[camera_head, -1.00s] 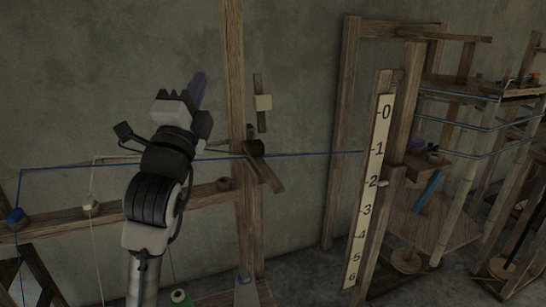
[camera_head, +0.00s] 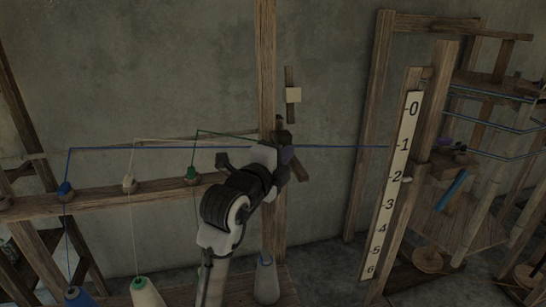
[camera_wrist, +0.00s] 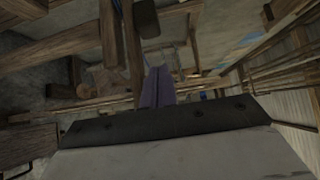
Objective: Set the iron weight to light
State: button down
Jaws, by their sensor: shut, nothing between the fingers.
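A dark block (camera_head: 284,138), which looks like the iron weight, is on a short wooden lever (camera_head: 300,172) at the upright post. It is partly hidden by my gripper (camera_head: 286,155). In the wrist view, a dark rounded block (camera_wrist: 146,18) shows at the top, just beyond my purple fingers (camera_wrist: 158,88). The fingers are together with nothing between them. In the head view, my gripper overlaps the lever; I cannot tell whether it touches it.
A blue thread (camera_head: 340,147) runs across behind my gripper to the right. A numbered scale board (camera_head: 395,190) stands to the right, with a small peg (camera_head: 406,180) near 2. A rail (camera_head: 110,197) with thread guides and several yarn cones are on the left.

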aim_at(276, 137)
jog(key=w, duration=0.1)
jog(key=w+p, duration=0.1)
jog(key=w, duration=0.2)
jog(key=shift+w+a+p, duration=0.3)
jog(key=shift+w+p, duration=0.05)
jog(key=shift+w, duration=0.05)
jog(key=shift+w+a+f+b, duration=0.2)
jog(key=shift+w+b, duration=0.3)
jog(key=shift+b, duration=0.2)
jog(key=w+b, duration=0.1)
jog(key=w+a+b, duration=0.1)
jog(key=w, duration=0.1)
jog(key=shift+w, duration=0.1)
jog(key=shift+w+a+r+b, duration=0.15)
jog(key=shift+w+r+b, duration=0.1)
jog(key=shift+w+b, duration=0.05)
jog(key=shift+f, duration=0.1)
